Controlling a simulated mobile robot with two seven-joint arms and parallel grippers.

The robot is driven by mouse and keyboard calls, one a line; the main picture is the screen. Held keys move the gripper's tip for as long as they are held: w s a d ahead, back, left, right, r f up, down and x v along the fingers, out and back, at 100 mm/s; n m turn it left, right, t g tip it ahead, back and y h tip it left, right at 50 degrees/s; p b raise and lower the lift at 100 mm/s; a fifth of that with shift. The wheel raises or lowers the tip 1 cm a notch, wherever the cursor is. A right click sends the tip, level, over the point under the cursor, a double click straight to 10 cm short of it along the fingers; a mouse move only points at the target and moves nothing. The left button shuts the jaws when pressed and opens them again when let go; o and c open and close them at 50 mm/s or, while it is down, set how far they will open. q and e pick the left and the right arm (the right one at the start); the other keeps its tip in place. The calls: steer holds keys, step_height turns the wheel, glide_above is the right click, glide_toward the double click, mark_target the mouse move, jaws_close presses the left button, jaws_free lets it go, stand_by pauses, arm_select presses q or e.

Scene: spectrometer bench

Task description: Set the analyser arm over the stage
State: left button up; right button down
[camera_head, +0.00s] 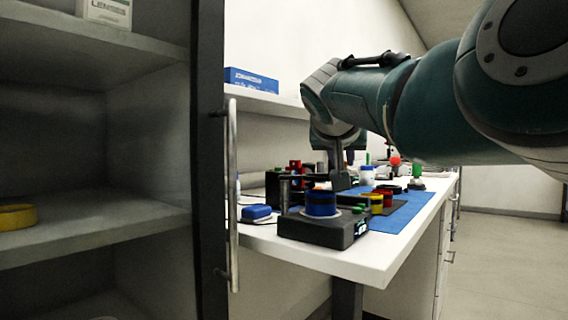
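A dark grey bench instrument (322,229) sits near the front corner of the white bench. A blue cylinder (321,204) stands on a pale round base on its top. A thin dark post with a short bar (285,190) rises at its left; I cannot tell for sure whether this is the analyser arm. The stage cannot be told apart clearly. My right arm reaches in from the right, and my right gripper (341,172) points down behind the instrument. Its fingertips are small and partly hidden, so its opening is unclear. My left gripper is out of view.
A blue mat (402,216) carries yellow and red containers (377,203). A blue item (257,212) lies left of the instrument. A dark cabinet door edge with a metal handle (233,195) stands at the left. A shelf with a blue box (251,80) hangs above the bench.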

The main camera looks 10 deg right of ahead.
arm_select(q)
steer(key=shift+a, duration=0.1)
arm_select(e)
steer(key=c, duration=0.8)
jaws_free()
